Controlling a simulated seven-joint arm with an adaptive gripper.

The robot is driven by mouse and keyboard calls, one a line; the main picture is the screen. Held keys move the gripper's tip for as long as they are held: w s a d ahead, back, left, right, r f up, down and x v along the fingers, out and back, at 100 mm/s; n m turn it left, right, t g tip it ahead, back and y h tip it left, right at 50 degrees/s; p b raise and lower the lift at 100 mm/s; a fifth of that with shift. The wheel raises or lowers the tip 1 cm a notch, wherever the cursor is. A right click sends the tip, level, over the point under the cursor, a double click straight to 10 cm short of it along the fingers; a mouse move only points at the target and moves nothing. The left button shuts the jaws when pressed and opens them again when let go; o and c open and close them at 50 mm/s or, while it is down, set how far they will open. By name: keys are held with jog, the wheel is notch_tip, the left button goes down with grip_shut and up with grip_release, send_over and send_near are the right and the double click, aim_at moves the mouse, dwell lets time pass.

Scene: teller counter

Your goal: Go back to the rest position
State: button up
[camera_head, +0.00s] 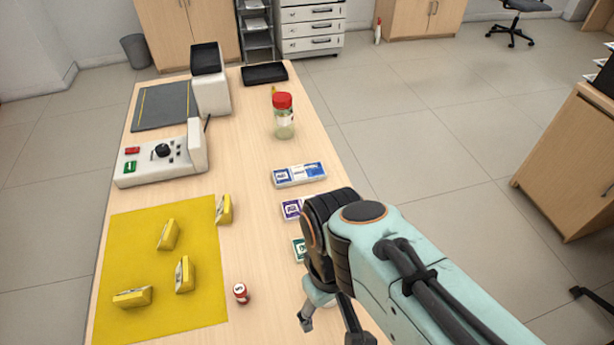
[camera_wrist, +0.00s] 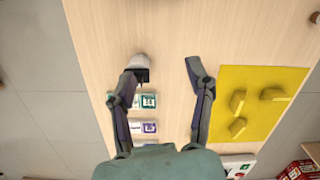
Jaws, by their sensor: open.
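My gripper (camera_head: 332,328) is over the near right part of the wooden counter in the head view, partly cut off by the lower edge. In the wrist view my gripper (camera_wrist: 163,76) has its two fingers spread wide, with bare counter between them and nothing held. A white rounded object with a dark base (camera_wrist: 140,62) is beside the left fingertip in the wrist view; whether they touch I cannot tell. In the head view my arm hides most of that area and part of the row of labelled packs (camera_head: 299,174).
A yellow mat (camera_head: 205,313) with several yellow wedge-like pieces lies at left. A small red cylinder (camera_head: 240,293) stands right of it. A red-lidded jar (camera_head: 284,117) and a white machine (camera_head: 163,156) stand farther back. Open floor lies right of the counter.

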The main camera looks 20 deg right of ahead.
jog(key=shift+s+d+r+m+t+y, duration=0.15)
jog(key=shift+s+r+m, duration=0.1)
jog(key=shift+s+m, duration=0.4)
jog(key=shift+s+d+r+m+t+y, duration=0.1)
jog(key=shift+s+r+m+t+y, duration=0.2)
jog(key=shift+s, duration=0.5)
jog(key=shift+f, duration=0.1)
